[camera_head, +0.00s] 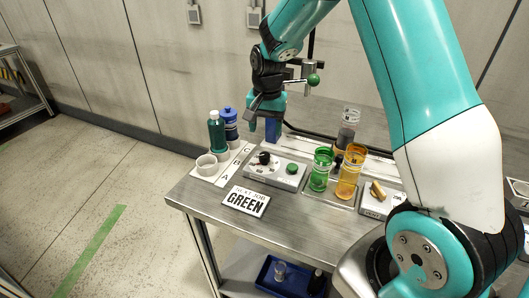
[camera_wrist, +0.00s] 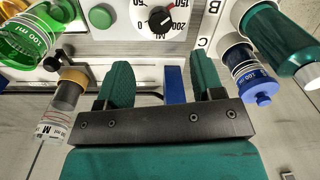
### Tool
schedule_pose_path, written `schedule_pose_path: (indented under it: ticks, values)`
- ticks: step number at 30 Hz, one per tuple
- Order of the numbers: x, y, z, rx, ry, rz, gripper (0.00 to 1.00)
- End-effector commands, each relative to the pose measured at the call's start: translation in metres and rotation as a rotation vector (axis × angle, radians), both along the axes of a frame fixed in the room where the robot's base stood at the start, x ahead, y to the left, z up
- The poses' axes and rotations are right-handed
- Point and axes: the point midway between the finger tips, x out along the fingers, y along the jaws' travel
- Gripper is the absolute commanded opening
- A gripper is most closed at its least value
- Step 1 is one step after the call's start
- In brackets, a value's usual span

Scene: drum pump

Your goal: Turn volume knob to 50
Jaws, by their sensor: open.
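The volume knob (camera_wrist: 160,19) is black with a red pointer mark, on a white panel with a printed dial. The mark appears on the 150 to 200 side; its exact reading is unclear. In the head view the knob (camera_head: 264,158) sits on the grey-white control box (camera_head: 275,173). My gripper (camera_head: 265,117) is open above and behind the box, apart from the knob. In the wrist view my gripper (camera_wrist: 161,65) shows two green finger pads. A blue upright piece (camera_wrist: 174,86) shows between them; it also shows in the head view (camera_head: 272,129), just under the gripper. I cannot tell whether they touch.
A green button (camera_head: 292,168) is beside the knob. Green (camera_head: 320,170) and orange (camera_head: 349,172) containers stand right of the box. Green (camera_head: 216,132) and blue (camera_head: 230,124) bottles stand left, by the A/B/C strip. A "GREEN" sign (camera_head: 246,201) lies in front.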

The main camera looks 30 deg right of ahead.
Motion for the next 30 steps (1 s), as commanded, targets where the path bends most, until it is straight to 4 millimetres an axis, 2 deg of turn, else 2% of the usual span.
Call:
schedule_pose_path:
  ticks: [6, 12, 18, 26, 27, 30]
  values:
    - [0.0, 0.001, -0.049, 0.001, 0.005, 0.001, 0.61]
    - [0.001, 0.002, -0.082, 0.001, 0.002, 0.002, 0.61]
    - [0.001, 0.002, -0.096, 0.0, 0.0, 0.002, 0.61]
    - [0.002, 0.002, -0.097, 0.0, -0.001, 0.002, 0.61]
    - [0.002, 0.002, -0.097, 0.0, -0.001, 0.002, 0.57]
    - [0.002, 0.002, -0.097, 0.0, -0.001, 0.002, 0.34]
